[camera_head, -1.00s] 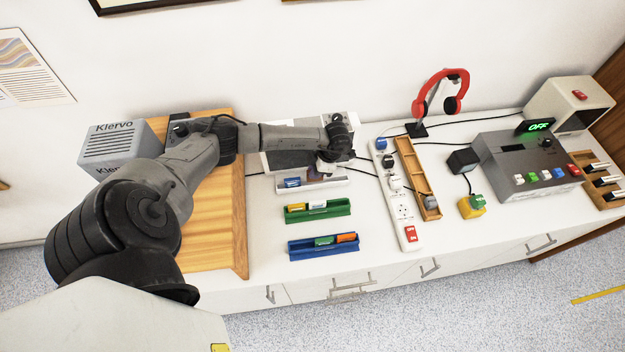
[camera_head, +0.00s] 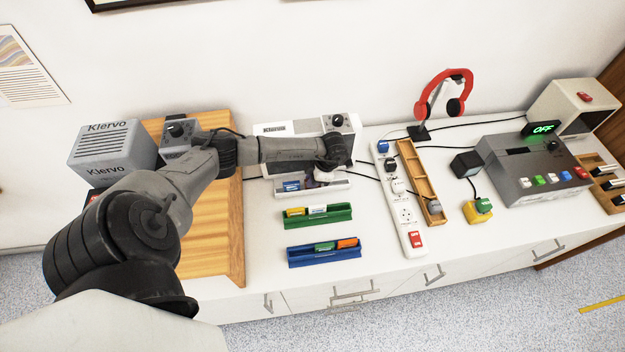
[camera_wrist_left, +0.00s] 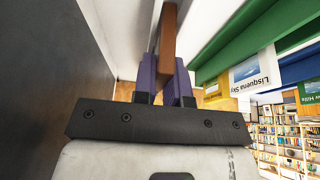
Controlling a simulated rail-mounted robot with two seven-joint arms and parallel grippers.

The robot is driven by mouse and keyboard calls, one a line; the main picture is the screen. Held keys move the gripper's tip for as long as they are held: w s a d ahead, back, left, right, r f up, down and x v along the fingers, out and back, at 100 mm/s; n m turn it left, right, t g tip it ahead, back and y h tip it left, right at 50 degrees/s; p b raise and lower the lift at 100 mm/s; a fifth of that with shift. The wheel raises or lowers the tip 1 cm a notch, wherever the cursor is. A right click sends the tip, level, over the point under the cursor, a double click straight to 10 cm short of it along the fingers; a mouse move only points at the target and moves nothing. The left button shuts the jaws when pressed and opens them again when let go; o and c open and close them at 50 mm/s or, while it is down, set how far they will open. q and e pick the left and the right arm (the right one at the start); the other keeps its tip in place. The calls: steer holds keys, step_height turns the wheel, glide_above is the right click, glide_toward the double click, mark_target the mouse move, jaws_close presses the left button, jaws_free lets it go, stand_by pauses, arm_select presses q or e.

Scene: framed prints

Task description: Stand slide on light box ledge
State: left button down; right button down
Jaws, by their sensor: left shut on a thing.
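The light box (camera_head: 277,130) is a white unit with a dark panel, standing against the wall behind the racks. Its white ledge (camera_head: 335,188) runs along the front, with a blue-labelled slide (camera_head: 292,186) at the left end. My left gripper (camera_head: 313,180) is low in front of the panel, just above or at the ledge; my arm hides much of the panel. In the left wrist view, the purple fingers (camera_wrist_left: 165,72) are shut on a thin brown slide (camera_wrist_left: 168,38), seen edge-on. I cannot tell whether it touches the ledge. My right gripper is out of view.
A green rack (camera_head: 330,219) and a blue rack (camera_head: 322,257), both holding slides, lie in front. A power strip (camera_head: 404,215) and a wooden tray (camera_head: 419,180) stand to the right. Red headphones (camera_head: 430,90) hang on a stand. A wooden board (camera_head: 215,240) lies left.

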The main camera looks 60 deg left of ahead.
arm_select(q)
steer(key=shift+f, duration=0.2)
steer(key=c, duration=1.2)
jaws_free()
steer(key=shift+r, duration=0.1)
steer(key=shift+o, duration=0.2)
steer(key=shift+r, duration=0.15)
steer(key=shift+w+r, duration=0.1)
steer(key=shift+r, duration=0.2)
steer(key=v, duration=0.5)
steer(key=w+d, duration=0.1)
steer(key=w, duration=0.2)
steer(key=w+d+b, duration=0.1)
steer(key=w, duration=0.2)
steer(key=w+d+b, duration=0.1)
steer(key=w, duration=0.3)
steer(key=shift+d+f, duration=0.1)
steer(key=shift+f, duration=0.25)
steer(key=shift+w+d+b, duration=0.2)
steer(key=shift+w+b, duration=0.1)
steer(key=shift+w, duration=0.3)
